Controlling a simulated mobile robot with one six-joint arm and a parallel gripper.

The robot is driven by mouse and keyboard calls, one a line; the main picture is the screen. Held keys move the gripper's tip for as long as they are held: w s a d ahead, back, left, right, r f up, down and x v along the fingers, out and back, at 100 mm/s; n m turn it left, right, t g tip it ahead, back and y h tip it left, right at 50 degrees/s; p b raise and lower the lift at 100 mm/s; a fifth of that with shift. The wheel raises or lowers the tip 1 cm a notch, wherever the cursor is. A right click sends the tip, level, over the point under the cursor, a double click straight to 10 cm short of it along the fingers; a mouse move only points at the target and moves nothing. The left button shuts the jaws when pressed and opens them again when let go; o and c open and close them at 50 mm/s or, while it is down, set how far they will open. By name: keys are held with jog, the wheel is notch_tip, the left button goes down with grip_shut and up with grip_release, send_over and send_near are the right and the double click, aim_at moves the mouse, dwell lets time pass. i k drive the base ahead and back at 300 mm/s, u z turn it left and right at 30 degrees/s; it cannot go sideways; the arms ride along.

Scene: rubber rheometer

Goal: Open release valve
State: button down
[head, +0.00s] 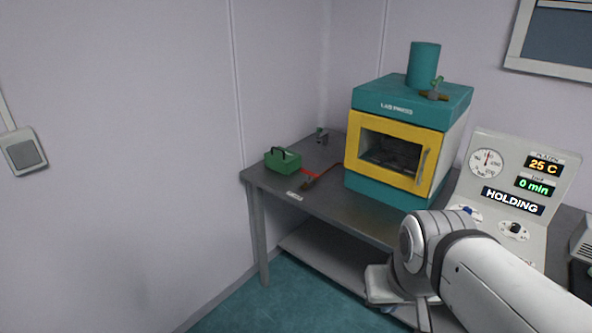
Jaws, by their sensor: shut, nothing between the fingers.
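A teal lab press (366,190) with a yellow-framed door (436,150) stands on the grey bench. On its top, beside a teal cylinder (424,64), is a small brass-coloured fitting (434,96) with a green upright handle, which looks like the release valve. The handle is too small to tell its exact setting. The press door looks shut. My white arm reaches in from the lower right, well below and in front of the press.
A console (550,205) right of the press shows 25 C, 0 min and HOLDING, with a dial and small controls. My arm hides part of it. A green box (283,161) and small tools lie on the left of the bench (330,205). The floor at left is clear.

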aim_at(310, 173)
jog(key=u, duration=0.15)
jog(key=i, duration=1)
jog(key=u, duration=0.05)
jog(key=k, duration=0.6)
jog(key=u, duration=0.4)
jog(key=i, duration=1.45)
jog(key=z, duration=0.15)
